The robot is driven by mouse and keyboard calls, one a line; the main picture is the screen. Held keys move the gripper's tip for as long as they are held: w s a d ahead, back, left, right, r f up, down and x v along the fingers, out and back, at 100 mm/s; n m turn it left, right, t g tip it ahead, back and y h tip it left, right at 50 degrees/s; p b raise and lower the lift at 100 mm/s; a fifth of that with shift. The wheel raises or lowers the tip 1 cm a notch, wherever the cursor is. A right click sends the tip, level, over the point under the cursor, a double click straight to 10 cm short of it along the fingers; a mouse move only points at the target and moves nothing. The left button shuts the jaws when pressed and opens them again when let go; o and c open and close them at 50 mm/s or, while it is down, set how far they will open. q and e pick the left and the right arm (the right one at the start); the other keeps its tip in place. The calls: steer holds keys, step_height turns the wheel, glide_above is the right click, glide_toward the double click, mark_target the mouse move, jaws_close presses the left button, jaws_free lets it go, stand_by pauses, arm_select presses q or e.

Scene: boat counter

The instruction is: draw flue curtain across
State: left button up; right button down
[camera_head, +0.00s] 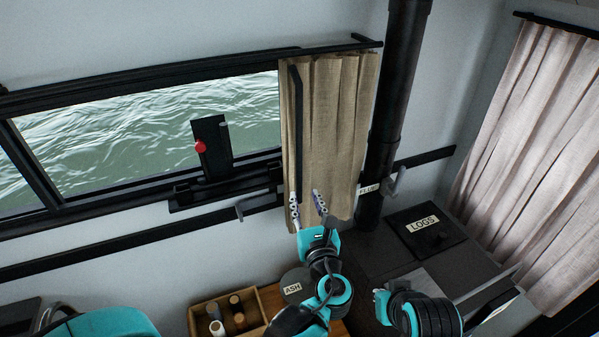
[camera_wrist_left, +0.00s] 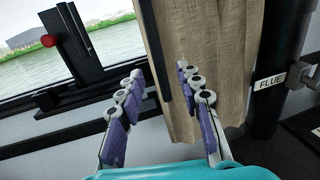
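The tan flue curtain (camera_head: 340,120) hangs gathered at the right end of the window, beside the black flue pipe (camera_head: 395,90). A black upright bar (camera_head: 297,130) runs down the curtain's left edge. My left gripper (camera_head: 307,203) is open at the curtain's lower part, one finger near the bar and one farther right. In the left wrist view the curtain (camera_wrist_left: 215,60) and bar (camera_wrist_left: 165,70) show beyond and between the open fingers. I cannot tell whether the fingers touch the cloth. A FLUE label (camera_wrist_left: 270,82) sits right of the curtain. My right gripper is not in view.
A black rail (camera_head: 90,255) with hooks crosses the wall below the window. A red-knobbed black fitting (camera_head: 212,148) stands at the sill. A crate of jars (camera_head: 193,318), an ASH lid (camera_head: 297,287) and a LOGS lid (camera_head: 428,238) lie below. A pinkish curtain (camera_head: 535,150) hangs far right.

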mark_target(300, 184)
arm_select(q)
steer(key=w, duration=0.2)
steer(key=w+a, duration=0.1)
steer(key=w, duration=0.4)
steer(key=shift+w+a, duration=0.2)
steer(key=shift+a, duration=0.15)
steer(key=shift+c, duration=0.3)
jaws_close()
